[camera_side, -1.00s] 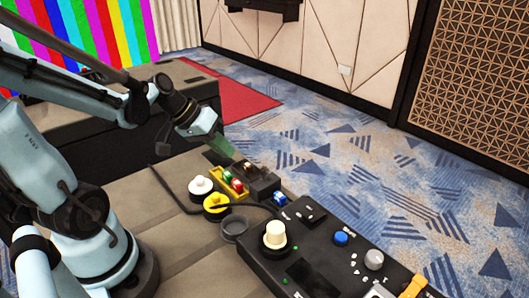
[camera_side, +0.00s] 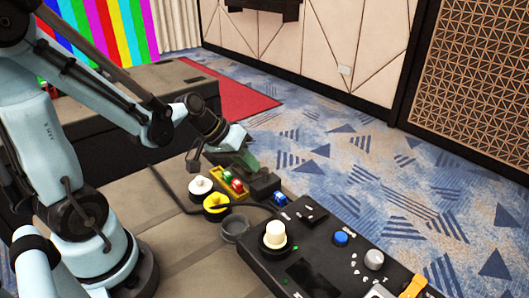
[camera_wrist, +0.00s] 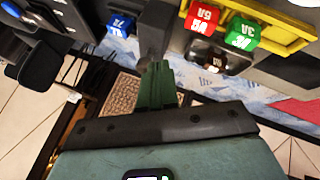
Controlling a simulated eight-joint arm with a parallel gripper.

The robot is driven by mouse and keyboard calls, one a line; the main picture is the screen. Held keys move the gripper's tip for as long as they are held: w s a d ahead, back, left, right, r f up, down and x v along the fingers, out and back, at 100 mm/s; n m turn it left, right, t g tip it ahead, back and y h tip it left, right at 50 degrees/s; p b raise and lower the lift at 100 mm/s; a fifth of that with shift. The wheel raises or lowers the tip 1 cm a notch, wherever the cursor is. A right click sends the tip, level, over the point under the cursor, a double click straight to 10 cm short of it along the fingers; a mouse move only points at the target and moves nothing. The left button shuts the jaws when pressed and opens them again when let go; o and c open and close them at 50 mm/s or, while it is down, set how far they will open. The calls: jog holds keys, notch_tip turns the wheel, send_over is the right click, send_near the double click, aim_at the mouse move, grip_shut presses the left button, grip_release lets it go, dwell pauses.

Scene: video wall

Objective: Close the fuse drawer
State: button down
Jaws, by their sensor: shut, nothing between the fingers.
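My gripper (camera_side: 250,164) is shut and empty. Its green fingers (camera_wrist: 158,84) point toward a dark block (camera_wrist: 155,28); contact is unclear. The block (camera_side: 265,186) is partly hidden in the side view.
A blue 7A fuse (camera_wrist: 120,23) lies beyond the block. White (camera_side: 200,188) and yellow (camera_side: 216,202) round knobs, a grey cup (camera_side: 235,229) and a black control panel (camera_side: 315,245) crowd the table. A cable runs near the tray.

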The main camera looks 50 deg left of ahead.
jog(key=d, duration=0.8)
jog(key=shift+d, duration=0.15)
dwell(0.4)
jog(key=s+a+r+m+y, duration=0.3)
jog(key=s+a+r+m, duration=0.1)
jog(key=r, duration=0.3)
jog(key=shift+s+t, duration=0.3)
jog(key=shift+s, duration=0.6)
dwell(0.6)
